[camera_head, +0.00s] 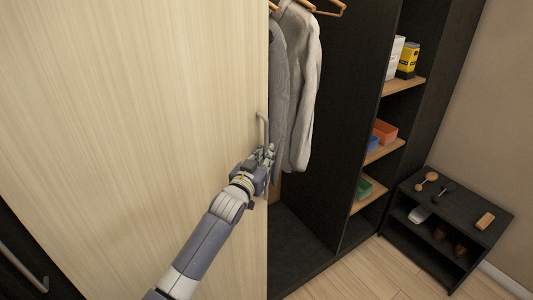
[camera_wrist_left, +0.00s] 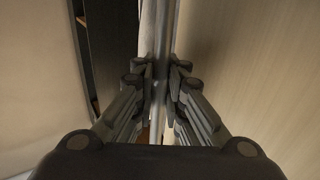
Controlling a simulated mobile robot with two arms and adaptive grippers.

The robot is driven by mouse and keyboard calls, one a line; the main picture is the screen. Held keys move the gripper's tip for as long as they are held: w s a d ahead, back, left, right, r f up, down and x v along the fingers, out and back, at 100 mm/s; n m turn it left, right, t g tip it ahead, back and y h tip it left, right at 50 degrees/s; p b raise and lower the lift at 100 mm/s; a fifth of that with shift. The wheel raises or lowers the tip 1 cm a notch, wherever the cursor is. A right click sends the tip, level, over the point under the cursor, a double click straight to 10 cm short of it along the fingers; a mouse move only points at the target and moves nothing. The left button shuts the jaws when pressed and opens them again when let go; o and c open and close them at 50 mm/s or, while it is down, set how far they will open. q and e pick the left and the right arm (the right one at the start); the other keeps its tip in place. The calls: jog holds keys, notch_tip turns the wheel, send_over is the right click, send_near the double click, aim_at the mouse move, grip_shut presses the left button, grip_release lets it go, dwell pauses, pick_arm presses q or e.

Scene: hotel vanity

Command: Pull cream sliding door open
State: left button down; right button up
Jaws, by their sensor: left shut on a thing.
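The cream sliding door (camera_head: 130,120) fills the left of the head view, with pale wood grain. Its right edge stands beside an open part of the wardrobe. A vertical grey bar handle (camera_head: 262,130) sits near that edge. My left gripper (camera_head: 266,155) is at the handle, shut on it. In the left wrist view the handle (camera_wrist_left: 161,40) runs upright between the fingers (camera_wrist_left: 158,75), and the door (camera_wrist_left: 260,70) is on the right. The lower part of the handle is partly hidden by the gripper. My right gripper is not in view.
Grey clothes (camera_head: 300,90) hang in the open wardrobe just right of the door edge. Shelves (camera_head: 385,150) with boxes stand further right. A low black rack (camera_head: 450,215) with brushes and shoes stands on the floor at right. A dark panel with another handle (camera_head: 22,265) is at lower left.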

pick_arm(q)
jog(key=shift+d+f, duration=0.1)
jog(key=shift+f, duration=0.05)
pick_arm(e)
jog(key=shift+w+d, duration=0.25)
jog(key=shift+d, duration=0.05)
pick_arm(q)
jog(key=c, duration=1.9)
grip_release()
jog(key=shift+c, duration=0.2)
jog(key=shift+d, duration=0.1)
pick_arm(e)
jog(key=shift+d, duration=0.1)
pick_arm(q)
jog(key=v, duration=1.2)
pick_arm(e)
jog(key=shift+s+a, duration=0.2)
